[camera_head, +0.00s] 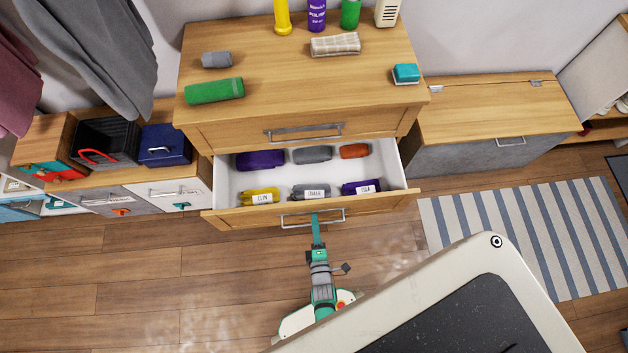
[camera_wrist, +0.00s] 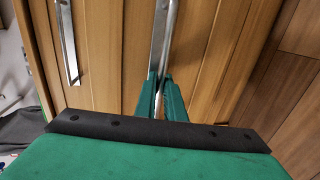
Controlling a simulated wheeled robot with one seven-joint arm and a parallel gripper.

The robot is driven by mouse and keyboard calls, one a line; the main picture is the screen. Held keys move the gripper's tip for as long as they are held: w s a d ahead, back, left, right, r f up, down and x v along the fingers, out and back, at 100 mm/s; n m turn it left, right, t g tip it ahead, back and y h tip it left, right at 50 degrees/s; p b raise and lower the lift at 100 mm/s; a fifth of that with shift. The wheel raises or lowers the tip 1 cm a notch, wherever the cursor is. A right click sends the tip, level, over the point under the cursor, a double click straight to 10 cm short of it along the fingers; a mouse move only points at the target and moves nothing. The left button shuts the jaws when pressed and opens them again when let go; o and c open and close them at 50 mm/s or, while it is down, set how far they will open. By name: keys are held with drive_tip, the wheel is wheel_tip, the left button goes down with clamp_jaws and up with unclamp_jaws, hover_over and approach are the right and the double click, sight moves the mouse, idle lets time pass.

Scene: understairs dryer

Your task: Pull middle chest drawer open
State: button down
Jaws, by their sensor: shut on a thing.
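The wooden chest (camera_head: 218,133) stands in the middle of the head view. Its middle drawer (camera_head: 240,218) is pulled out toward me, with a white inside holding several rolled bundles, the front ones labelled. My gripper (camera_head: 315,219) is at the metal handle (camera_head: 334,217) of this drawer. In the wrist view my gripper (camera_wrist: 163,88) has its green fingers shut on the handle bar (camera_wrist: 162,35). The drawer above is closed, and its handle (camera_head: 304,132) also shows in the wrist view (camera_wrist: 66,42). Anything below the open drawer is hidden.
On the chest top lie a green roll (camera_head: 214,90), a grey roll (camera_head: 216,59), a folded cloth (camera_head: 335,44) and a teal block (camera_head: 406,73). A wooden-lidded bench (camera_head: 490,110) stands right, with a striped rug (camera_head: 530,235) before it. Wooden floor (camera_head: 130,265) is clear at left.

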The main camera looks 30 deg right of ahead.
drive_tip(key=shift+s+a, duration=0.25)
drive_tip(key=shift+a, duration=0.2)
drive_tip(key=c, duration=2.1)
unclamp_jaws()
drive_tip(key=shift+w, duration=0.1)
drive_tip(key=v, duration=1.1)
drive_tip(key=shift+d, duration=0.25)
drive_tip(key=shift+a, duration=0.1)
